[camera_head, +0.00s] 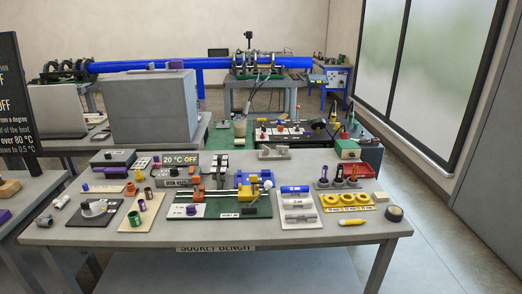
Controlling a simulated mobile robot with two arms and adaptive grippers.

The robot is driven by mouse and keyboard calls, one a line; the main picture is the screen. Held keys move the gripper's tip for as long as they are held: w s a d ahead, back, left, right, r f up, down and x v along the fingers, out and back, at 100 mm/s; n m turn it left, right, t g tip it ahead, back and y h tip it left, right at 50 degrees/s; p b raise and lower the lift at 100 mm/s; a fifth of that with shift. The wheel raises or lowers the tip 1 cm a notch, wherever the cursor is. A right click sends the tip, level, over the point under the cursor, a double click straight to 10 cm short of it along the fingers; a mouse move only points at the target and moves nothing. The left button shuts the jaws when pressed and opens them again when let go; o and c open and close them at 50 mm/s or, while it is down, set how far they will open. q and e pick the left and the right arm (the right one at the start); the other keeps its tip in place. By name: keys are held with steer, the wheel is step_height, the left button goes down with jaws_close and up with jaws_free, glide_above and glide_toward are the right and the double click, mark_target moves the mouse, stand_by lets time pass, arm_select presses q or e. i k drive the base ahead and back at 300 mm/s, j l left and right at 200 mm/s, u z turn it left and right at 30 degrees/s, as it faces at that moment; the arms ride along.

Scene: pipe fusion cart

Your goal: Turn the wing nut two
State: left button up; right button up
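On the bench (160,238) labelled "SOCKET BENCH", a green clamping jig (263,207) carries metal rails. Orange clamp blocks (193,193) sit at its left and a yellow-and-blue clamp (255,183) at its right. I cannot make out which small part is wing nut two; the clamp fittings are too small to tell apart. Neither of my grippers is in view.
A display (180,159) reads "20 °C OFF". White trays with blue and grey pieces (295,189) and a yellow holder (347,200) stand right of the jig. A black tape roll (394,214) lies near the right edge. The bench's front strip is mostly clear.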

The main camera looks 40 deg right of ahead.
mark_target(282, 149)
steer(key=z, duration=1)
steer(key=i+l+z, duration=0.15)
steer(key=l+z, duration=0.3)
steer(key=i+l+z, duration=0.2)
steer(key=z, duration=0.25)
steer(key=i+l+z, duration=0.25)
steer(key=z, duration=0.2)
steer(key=i+l+z, duration=0.2)
steer(key=z, duration=0.25)
steer(key=i+z, duration=0.45)
steer(key=i+l+z, duration=0.15)
steer(key=i+z, duration=0.2)
steer(key=i+l+z, duration=0.1)
steer(key=i+z, duration=0.25)
steer(key=i+u, duration=0.45)
steer(key=i+l+u, duration=0.15)
steer(key=i+u, duration=0.25)
steer(key=i, duration=0.1)
